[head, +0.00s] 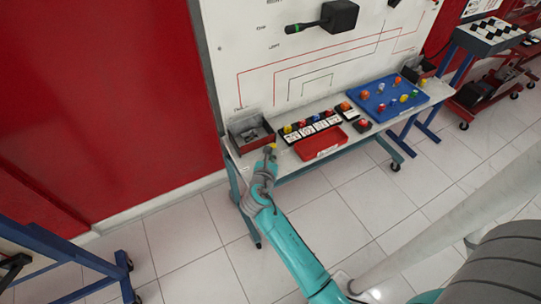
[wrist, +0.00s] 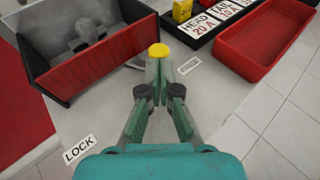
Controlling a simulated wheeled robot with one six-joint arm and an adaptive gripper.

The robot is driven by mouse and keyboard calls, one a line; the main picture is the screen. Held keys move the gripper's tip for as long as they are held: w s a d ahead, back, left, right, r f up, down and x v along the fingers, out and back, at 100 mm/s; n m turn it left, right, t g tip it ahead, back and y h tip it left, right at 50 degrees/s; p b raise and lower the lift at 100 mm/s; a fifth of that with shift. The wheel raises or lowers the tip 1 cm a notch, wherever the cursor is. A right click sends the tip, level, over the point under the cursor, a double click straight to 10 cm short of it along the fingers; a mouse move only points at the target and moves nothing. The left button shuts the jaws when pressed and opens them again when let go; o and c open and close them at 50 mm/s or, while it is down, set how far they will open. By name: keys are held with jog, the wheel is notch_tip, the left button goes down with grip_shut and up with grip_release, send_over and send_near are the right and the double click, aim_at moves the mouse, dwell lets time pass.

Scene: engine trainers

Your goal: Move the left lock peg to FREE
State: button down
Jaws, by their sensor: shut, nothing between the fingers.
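A yellow round-topped peg (wrist: 158,50) stands on the pale table top, just at my fingertips in the wrist view. In the head view the yellow peg (head: 272,146) shows at the end of my arm. My gripper (wrist: 159,68) is shut with nothing held; its tips come together at the near side of the peg. I cannot tell whether they touch it. A LOCK label (wrist: 79,149) lies at the lower left. A small label (wrist: 189,65) lies right of the peg, its text too small to read. The peg's lower part is hidden by the fingers.
A dark open bin with a red front (wrist: 90,72) stands close on the left, with grey parts inside. A red tray (wrist: 267,38) and a black strip of labelled fuses (wrist: 215,22) lie to the right. A white panel rises behind the table.

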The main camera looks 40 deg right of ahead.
jog(key=d, duration=0.2)
jog(key=shift+d, duration=0.3)
jog(key=shift+a, duration=0.1)
jog(key=shift+w+a, duration=0.15)
jog(key=shift+a, duration=0.45)
jog(key=shift+a, duration=0.15)
